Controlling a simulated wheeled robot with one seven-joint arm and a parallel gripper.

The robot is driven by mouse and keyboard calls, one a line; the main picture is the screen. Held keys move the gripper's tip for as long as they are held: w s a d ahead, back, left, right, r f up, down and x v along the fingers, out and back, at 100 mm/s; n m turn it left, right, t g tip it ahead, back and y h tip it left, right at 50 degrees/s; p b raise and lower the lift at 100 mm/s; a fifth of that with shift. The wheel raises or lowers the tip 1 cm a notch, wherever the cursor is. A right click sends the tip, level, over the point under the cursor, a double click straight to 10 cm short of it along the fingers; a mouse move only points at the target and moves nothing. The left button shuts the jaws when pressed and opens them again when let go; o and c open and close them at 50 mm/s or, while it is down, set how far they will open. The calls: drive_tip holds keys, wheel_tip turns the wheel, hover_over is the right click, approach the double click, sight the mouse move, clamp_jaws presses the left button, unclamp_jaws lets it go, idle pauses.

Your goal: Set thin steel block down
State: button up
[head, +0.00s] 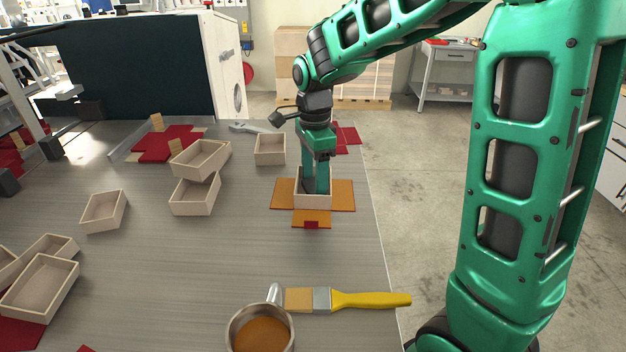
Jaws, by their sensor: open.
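My green gripper (316,180) points straight down, its fingers reaching into a small open wooden box (313,202). It is open. The box stands on an orange cross-shaped sheet (344,194), whose flaps lie flat around it. One front flap carries a small red patch (311,225). I cannot make out the thin steel block; the box walls and gripper hide what lies inside the box.
Several open wooden boxes (104,211) stand on the left of the table (180,270), some stacked. A wrench (252,128) and another box (270,149) lie behind. A yellow-handled brush (340,299) and a glue pot (260,330) are in front. The table's right edge is close.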

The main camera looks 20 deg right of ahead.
sight(314, 185)
wheel_tip(314, 185, up, 12)
drive_tip(key=s+d+f+n, duration=0.3)
drive_tip(key=s+d+n, duration=0.2)
drive_tip(key=s+d, duration=0.7)
drive_tip(key=s+d+f+n, duration=0.2)
drive_tip(key=s+f+n, duration=0.1)
drive_tip(key=s, duration=0.5)
drive_tip(key=s+d+f+n, duration=0.3)
drive_tip(key=s+f, duration=0.2)
drive_tip(key=s, duration=0.3)
drive_tip(key=shift+s+d+n, duration=0.15)
drive_tip(key=shift+n, duration=0.25)
